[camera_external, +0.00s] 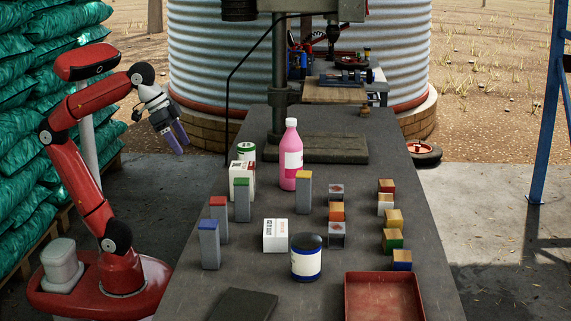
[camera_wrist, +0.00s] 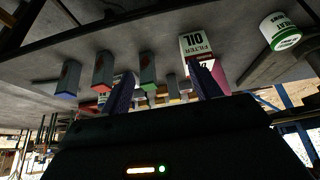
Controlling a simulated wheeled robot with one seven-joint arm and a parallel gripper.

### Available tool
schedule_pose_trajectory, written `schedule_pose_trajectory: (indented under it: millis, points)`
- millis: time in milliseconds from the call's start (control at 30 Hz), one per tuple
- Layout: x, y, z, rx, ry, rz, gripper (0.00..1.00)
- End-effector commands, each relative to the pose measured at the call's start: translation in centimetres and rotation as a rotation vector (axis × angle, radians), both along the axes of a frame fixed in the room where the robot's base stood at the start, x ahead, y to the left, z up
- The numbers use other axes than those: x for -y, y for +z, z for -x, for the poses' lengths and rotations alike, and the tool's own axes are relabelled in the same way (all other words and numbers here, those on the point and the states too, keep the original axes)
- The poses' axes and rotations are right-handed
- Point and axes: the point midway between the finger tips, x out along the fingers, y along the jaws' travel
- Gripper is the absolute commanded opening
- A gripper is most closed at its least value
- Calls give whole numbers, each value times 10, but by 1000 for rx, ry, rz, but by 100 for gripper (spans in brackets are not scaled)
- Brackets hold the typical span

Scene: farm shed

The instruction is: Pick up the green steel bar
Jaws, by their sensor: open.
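The green steel bar (camera_external: 242,203) is a grey upright block with a green top, standing on the dark bench left of the pink bottle. In the wrist view, which is upside down, the green steel bar (camera_wrist: 148,69) shows between my two fingers, nearer the left one. My gripper (camera_external: 181,138) is open and empty, up in the air left of the bench, clear of the bar. Its purple fingers also show in the wrist view (camera_wrist: 171,70), apart with nothing held.
Similar bars with red (camera_external: 219,218), blue (camera_external: 209,247) and yellow (camera_external: 303,194) tops stand nearby. An oil filter box (camera_external: 242,181) stands close behind the green bar.

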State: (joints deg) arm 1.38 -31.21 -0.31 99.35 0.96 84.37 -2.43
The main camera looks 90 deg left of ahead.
Motion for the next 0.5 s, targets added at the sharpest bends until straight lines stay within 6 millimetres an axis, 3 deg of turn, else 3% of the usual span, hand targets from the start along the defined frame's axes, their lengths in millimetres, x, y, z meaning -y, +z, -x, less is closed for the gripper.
schedule_pose_trajectory:
  millis: [33, 200, 500]
  points:
    - [7, -3, -25, -27, 1, -1, 63]
    - [25, 0, -80, -55, 30, 2, 63]
    - [52, -7, -141, -84, 63, 3, 63]
